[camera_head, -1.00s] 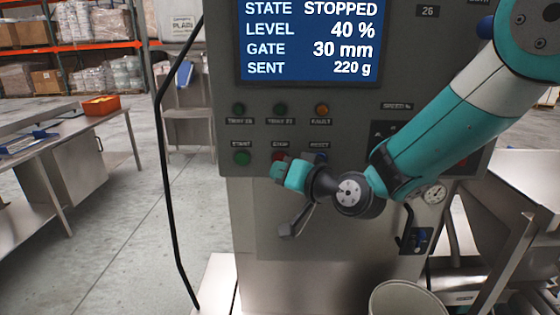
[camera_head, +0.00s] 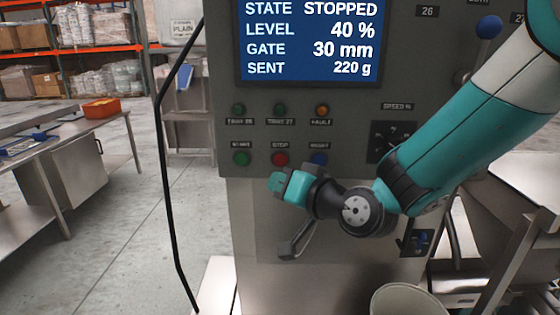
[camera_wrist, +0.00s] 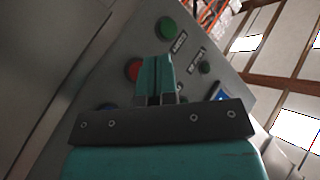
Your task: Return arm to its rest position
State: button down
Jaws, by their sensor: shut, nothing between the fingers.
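My gripper (camera_head: 277,181) hangs just below the button row of the grey control panel (camera_head: 225,130), apart from the buttons in the picture. In the wrist view my gripper (camera_wrist: 157,60) has its two teal fingers shut together, with nothing between them. My arm comes in from the upper right, bent at the wrist. On the panel the green start button (camera_head: 241,158), the red stop button (camera_head: 280,158) and the blue reset button (camera_head: 319,158) all show. The red button (camera_wrist: 132,70) is partly behind the fingers in the wrist view.
The screen (camera_head: 310,40) reads STOPPED, level 40 %, gate 30 mm, sent 220 g. A blue-knobbed lever (camera_head: 489,27) and a speed dial (camera_head: 390,140) are close to my arm. A pale bin (camera_head: 408,300) stands below.

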jog(key=s+d+n+g+h, duration=0.3)
jog(key=s+d+g, duration=0.3)
jog(key=s, duration=0.7)
jog(key=s+d+n+g+h, duration=0.2)
jog(key=s+d+g+h, duration=0.2)
jog(key=s, duration=0.9)
jog(key=d+g, duration=0.2)
jog(key=d, duration=0.2)
jog(key=shift+d+n, duration=0.4)
jog(key=shift+f, duration=0.1)
